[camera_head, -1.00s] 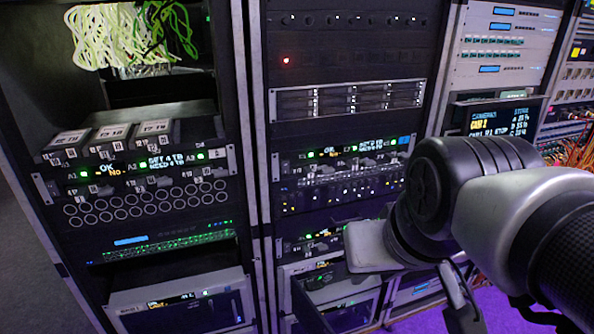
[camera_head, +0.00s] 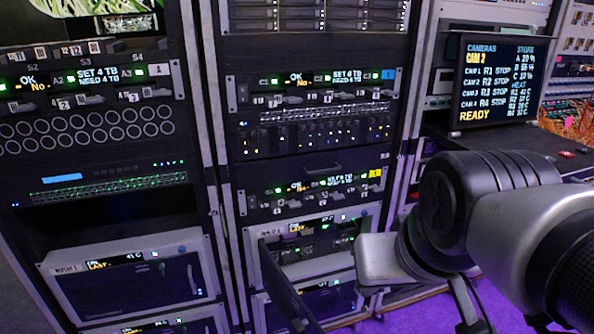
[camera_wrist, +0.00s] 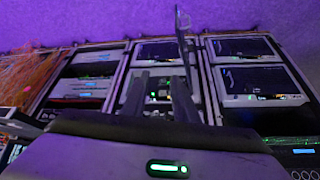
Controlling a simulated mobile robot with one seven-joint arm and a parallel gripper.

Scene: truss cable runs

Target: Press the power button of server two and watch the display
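In the head view, a server unit (camera_head: 322,243) low in the middle rack has its dark front door (camera_head: 287,285) swung open toward me. Its small display (camera_head: 311,226) shows orange text too small to read fully, and controls show inside. I cannot read a number two on it or single out its power button. In the wrist view, my gripper (camera_wrist: 160,74) has two dark fingers apart, with nothing between them. The open unit (camera_wrist: 160,88) shows beyond them, and the door (camera_wrist: 184,42) stands edge-on near the right finger. In the head view my arm hides the fingertips.
A similar unit with its door closed (camera_head: 140,275) sits in the left rack. A monitor (camera_head: 497,80) at right lists cameras and reads READY. Orange cables (camera_head: 570,115) hang at far right. The open door juts into the room before the middle rack. The purple floor (camera_head: 500,305) shows clear.

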